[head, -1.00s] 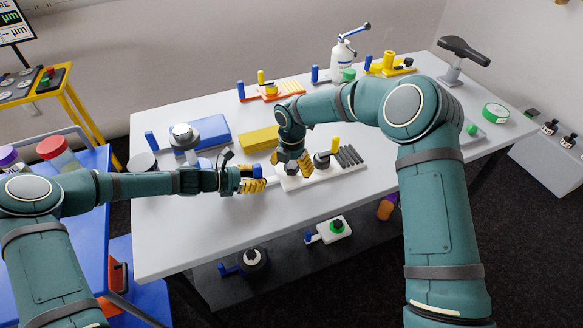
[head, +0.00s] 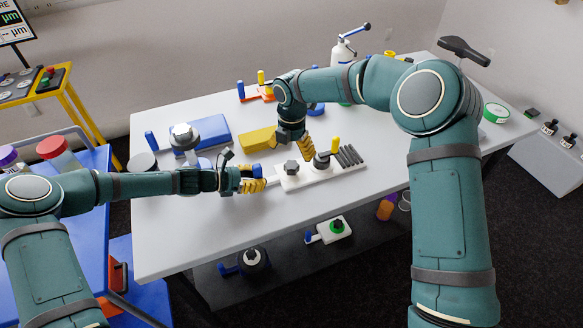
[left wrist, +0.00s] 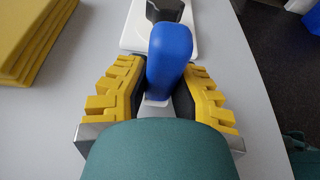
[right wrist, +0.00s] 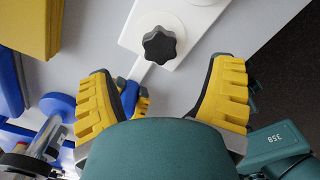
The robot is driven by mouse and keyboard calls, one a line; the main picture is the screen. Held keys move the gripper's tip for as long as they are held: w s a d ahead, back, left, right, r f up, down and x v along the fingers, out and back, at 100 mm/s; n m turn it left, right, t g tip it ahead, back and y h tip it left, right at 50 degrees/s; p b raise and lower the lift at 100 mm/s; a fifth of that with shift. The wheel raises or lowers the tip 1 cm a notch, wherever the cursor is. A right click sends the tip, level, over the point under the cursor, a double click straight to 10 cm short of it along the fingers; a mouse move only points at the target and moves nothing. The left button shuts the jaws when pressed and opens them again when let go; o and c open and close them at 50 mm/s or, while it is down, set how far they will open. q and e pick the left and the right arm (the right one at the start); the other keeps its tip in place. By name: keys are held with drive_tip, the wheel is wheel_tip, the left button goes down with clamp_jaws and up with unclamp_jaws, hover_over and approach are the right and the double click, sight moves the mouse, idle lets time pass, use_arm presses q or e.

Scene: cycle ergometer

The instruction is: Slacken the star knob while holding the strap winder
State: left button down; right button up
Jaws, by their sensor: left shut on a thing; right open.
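The strap winder is a white board (head: 318,179) on the table with a dark drum (head: 321,161), a yellow peg and a blue handle (left wrist: 169,55) at its left end. My left gripper (left wrist: 164,88) is shut on the blue handle, which stands between its yellow fingers. The black star knob (head: 291,167) sits near the board's left end. It also shows in the right wrist view (right wrist: 160,45), beyond the fingertips. My right gripper (head: 291,154) is open and empty, above and behind the knob and apart from it. Its fingers are spread wide in the right wrist view (right wrist: 160,95).
A yellow block (head: 259,139) lies just behind the winder. A blue block (head: 209,131) and a device with a round metal top (head: 184,135) stand to the left. Black ribs (head: 350,155) lie at the board's right end. The table's front is clear.

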drive_tip(key=shift+r, duration=0.15)
wheel_tip(320, 180, up, 12)
idle(0.7)
idle(0.4)
use_arm(q)
drive_tip(key=c, duration=0.9)
unclamp_jaws()
drive_tip(key=shift+o, duration=0.2)
